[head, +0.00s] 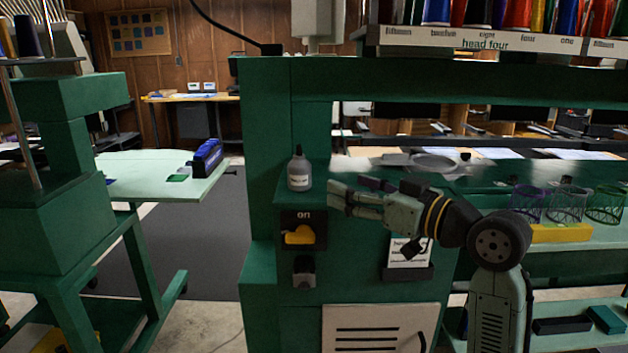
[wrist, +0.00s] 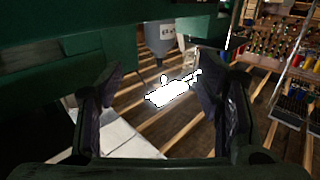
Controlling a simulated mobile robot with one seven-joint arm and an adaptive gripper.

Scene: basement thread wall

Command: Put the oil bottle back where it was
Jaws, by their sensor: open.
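The oil bottle (head: 299,172) is grey with a pale label and a dark nozzle. It stands upright on the green machine's ledge (head: 283,191), above the yellow "on" switch. My gripper (head: 333,196) is just right of the bottle and slightly lower in the head view, with its fingers pointing left. It is open and empty. The wrist picture looks upside down; there the bottle (wrist: 161,36) hangs nozzle-down beyond the two spread fingers (wrist: 159,72), apart from them. The bottle's base is cut off or hidden in the wrist view.
The green machine's upright (head: 268,110) rises behind the bottle. The yellow switch (head: 300,235) juts out below the ledge. A label holder (head: 408,254) is below my wrist. Wire baskets (head: 566,203) stand to the right. Open floor lies left of the machine.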

